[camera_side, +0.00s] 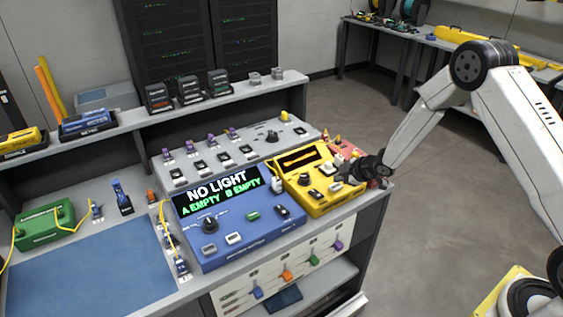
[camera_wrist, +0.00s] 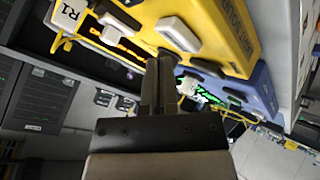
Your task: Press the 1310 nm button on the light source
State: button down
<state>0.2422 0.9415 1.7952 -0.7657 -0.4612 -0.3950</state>
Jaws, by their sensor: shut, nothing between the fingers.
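The light source is a yellow box (camera_side: 322,203) at the right end of the bench, with a dark display strip and several buttons. In the wrist view the yellow box (camera_wrist: 225,20) fills the top, with pale buttons including one white button (camera_wrist: 179,34) close to the fingertips. My gripper (camera_side: 347,176) is shut and empty over the right part of the box's top. Its fingers (camera_wrist: 160,60) are together beside that button; I cannot tell whether they touch it. The wavelength labels are not readable, and my gripper hides part of the panel.
A blue power meter (camera_side: 258,230) stands left of the yellow box, reading NO LIGHT, A EMPTY, B EMPTY. Behind lies a grey panel (camera_side: 186,181) with several switches and connectors. Small red and yellow parts stand close behind my gripper.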

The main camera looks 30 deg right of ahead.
aim_at(338, 186)
jog(key=shift+f, duration=0.9)
dwell(1.4)
jog(key=shift+r, duration=0.85)
jog(key=shift+r, duration=0.1)
jog(key=shift+r, duration=2.45)
